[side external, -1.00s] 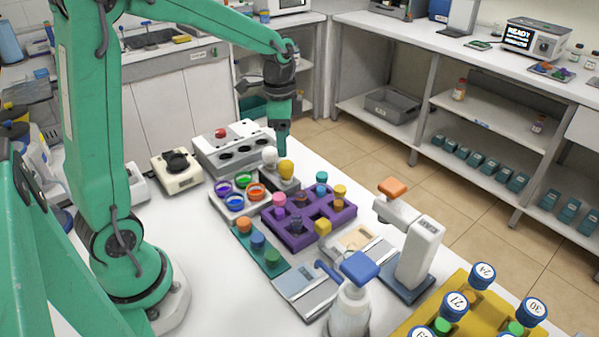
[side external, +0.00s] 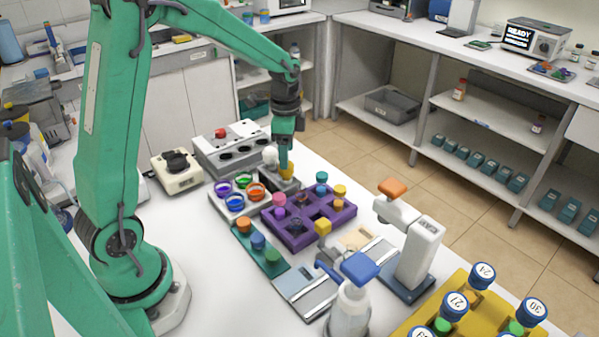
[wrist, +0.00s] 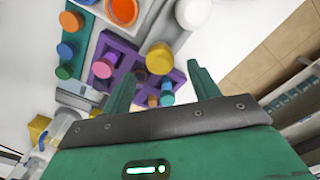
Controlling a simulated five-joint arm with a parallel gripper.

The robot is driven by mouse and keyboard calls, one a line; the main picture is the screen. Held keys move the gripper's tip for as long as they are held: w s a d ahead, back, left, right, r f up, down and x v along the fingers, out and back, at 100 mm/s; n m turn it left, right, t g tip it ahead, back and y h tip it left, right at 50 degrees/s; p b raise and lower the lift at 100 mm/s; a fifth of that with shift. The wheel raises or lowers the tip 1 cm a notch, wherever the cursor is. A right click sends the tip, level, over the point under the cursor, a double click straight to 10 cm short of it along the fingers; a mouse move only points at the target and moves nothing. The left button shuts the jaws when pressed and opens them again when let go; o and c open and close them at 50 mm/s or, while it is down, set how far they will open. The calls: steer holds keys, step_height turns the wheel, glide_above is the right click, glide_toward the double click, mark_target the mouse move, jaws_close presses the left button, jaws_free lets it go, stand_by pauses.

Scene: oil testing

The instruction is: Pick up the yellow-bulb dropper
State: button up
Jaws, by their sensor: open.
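The yellow-bulb dropper stands upright in a small grey holder (side external: 278,183). Its yellow bulb (side external: 287,173) shows just below my gripper (side external: 285,161), which partly hides it in the side view. The dropper's lower part is hidden in the holder. In the wrist view the bulb (wrist: 160,57) appears between and slightly beyond the tips of my open gripper (wrist: 162,72), with gaps on both sides. A white-bulb dropper (side external: 270,155) stands beside it and also shows in the wrist view (wrist: 193,12).
A purple rack (side external: 313,232) with coloured caps is in front of the holder. A tray of coloured rings (side external: 217,203) is to its left. A grey box with a red knob (side external: 215,155) stands behind. A white tabletop device (side external: 420,250) stands at right.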

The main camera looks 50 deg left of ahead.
mark_target(286, 174)
steer(key=shift+f, duration=0.1)
steer(key=shift+a+f, duration=0.1)
steer(key=shift+f, duration=2.4)
steer(key=c, duration=0.7)
